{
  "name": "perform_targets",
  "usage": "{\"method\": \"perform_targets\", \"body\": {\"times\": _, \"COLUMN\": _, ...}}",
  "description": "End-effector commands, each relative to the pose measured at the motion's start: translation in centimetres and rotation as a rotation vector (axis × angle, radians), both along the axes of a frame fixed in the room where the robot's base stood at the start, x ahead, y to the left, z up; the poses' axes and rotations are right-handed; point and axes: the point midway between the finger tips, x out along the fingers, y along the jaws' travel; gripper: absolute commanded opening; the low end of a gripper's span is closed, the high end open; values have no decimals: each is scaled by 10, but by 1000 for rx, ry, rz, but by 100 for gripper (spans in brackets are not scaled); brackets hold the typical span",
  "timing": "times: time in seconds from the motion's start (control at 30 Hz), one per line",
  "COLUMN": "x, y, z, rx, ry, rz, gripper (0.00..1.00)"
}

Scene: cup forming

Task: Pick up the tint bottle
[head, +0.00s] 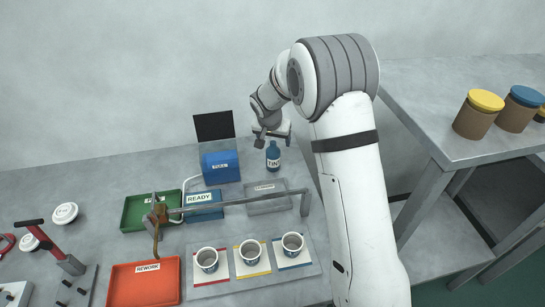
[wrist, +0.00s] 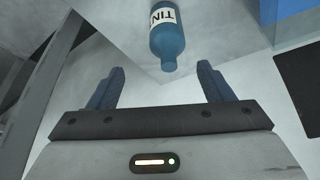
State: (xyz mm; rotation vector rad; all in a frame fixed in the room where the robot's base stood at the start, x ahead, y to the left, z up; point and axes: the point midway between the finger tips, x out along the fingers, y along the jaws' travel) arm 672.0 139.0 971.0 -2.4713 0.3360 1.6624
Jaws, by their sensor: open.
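The tint bottle (head: 273,156) is blue with a white label reading TINT. It stands upright near the back right of the workbench in the head view. In the wrist view the tint bottle (wrist: 166,42) shows ahead of the fingers, at the top middle, between their lines and apart from them. My gripper (head: 273,138) is at the back of the bench, just above and beside the bottle in the head view. In the wrist view my gripper (wrist: 160,80) has its two blue fingers spread wide with nothing between them.
A blue box (head: 220,167) stands left of the bottle, with a black panel (head: 214,126) behind. A grey tray (head: 268,208) and a long grey bar (head: 245,199) lie in front. Three cups, a READY bin (head: 203,213) and a REWORK tray (head: 145,299) are nearer. A side table (head: 440,100) holds jars.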

Motion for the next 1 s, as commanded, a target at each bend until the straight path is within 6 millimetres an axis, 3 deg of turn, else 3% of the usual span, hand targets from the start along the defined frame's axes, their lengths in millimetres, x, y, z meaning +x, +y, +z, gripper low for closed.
{"method": "perform_targets", "body": {"times": 0.03, "x": 5, "y": 6, "z": -11, "rx": 3, "ry": -1, "rz": -1, "gripper": 74}}
{"method": "perform_targets", "body": {"times": 0.2, "x": 14, "y": 13, "z": -27, "rx": 6, "ry": -6, "rz": -8, "gripper": 74}}
{"method": "perform_targets", "body": {"times": 0.73, "x": 31, "y": 4, "z": -84, "rx": 7, "ry": -5, "rz": -7, "gripper": 74}}
{"method": "perform_targets", "body": {"times": 1.0, "x": 36, "y": 3, "z": -97, "rx": 8, "ry": -6, "rz": -6, "gripper": 74}}
